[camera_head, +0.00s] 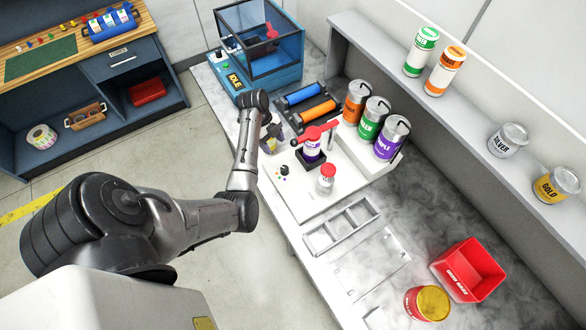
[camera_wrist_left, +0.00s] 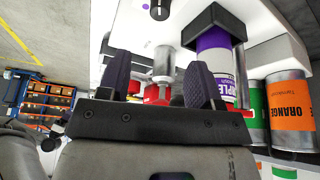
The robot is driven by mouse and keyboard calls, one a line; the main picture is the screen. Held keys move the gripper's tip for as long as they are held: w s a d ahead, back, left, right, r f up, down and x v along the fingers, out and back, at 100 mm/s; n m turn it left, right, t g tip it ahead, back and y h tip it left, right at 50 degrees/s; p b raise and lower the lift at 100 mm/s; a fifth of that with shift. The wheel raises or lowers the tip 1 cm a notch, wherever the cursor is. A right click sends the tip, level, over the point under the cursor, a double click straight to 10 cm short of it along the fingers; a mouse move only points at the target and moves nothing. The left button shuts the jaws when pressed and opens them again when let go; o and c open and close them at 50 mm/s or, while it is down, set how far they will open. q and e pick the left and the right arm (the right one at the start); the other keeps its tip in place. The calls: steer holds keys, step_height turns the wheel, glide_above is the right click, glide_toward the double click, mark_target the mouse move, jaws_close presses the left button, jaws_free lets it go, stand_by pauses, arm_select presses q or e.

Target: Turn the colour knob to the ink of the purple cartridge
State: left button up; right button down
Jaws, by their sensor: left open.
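The colour knob (camera_head: 284,170) is a small black dial with coloured dots around it on the white machine panel. The purple cartridge (camera_head: 312,149) stands upright in a black holder beneath a red lever. Its purple label also shows in the left wrist view (camera_wrist_left: 217,66). My left gripper (camera_head: 270,142) is open beside the machine, apart from the knob. Its two dark fingers (camera_wrist_left: 158,75) frame a grey post with red behind it.
A red-capped post (camera_head: 327,178) stands on the panel near the knob. Orange (camera_head: 356,102), green (camera_head: 372,119) and purple (camera_head: 391,139) cans stand behind the machine. Blue and orange rollers (camera_head: 306,102) and a blue glazed box (camera_head: 258,48) stand farther back.

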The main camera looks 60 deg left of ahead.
mark_target(285, 168)
arm_select(q)
steer(key=x, duration=1.1)
steer(key=shift+d+f, duration=0.25)
steer(key=shift+f, duration=0.45)
arm_select(e)
steer(key=shift+f, duration=0.25)
arm_select(q)
steer(key=shift+c, duration=0.2)
